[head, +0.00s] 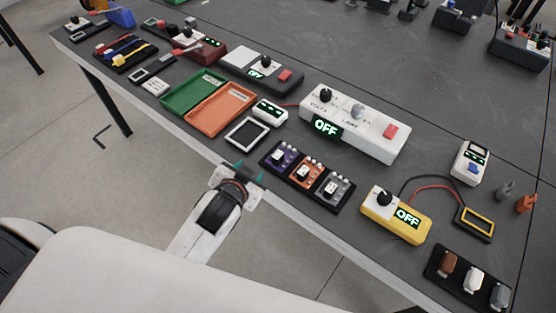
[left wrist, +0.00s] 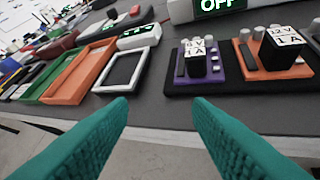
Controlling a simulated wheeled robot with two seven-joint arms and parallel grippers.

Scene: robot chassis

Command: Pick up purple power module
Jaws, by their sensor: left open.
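The purple power module (head: 281,158) sits in the left slot of a black tray (head: 328,203), beside an orange module (head: 306,174) and a grey module (head: 333,189). In the left wrist view the purple module (left wrist: 206,74) has a black block with a white label on top; the orange module (left wrist: 266,74) is to its right. My left gripper (head: 250,171) is at the table's front edge, left of and nearer than the tray. Its teal fingers (left wrist: 160,120) are apart with nothing between them. My right gripper is not in view.
A white-framed panel (head: 247,134), an orange tray (head: 222,122) and a green tray (head: 193,97) lie left of the modules. A white power supply reading OFF (head: 380,147) stands behind them. A yellow unit (head: 378,219) is to the right.

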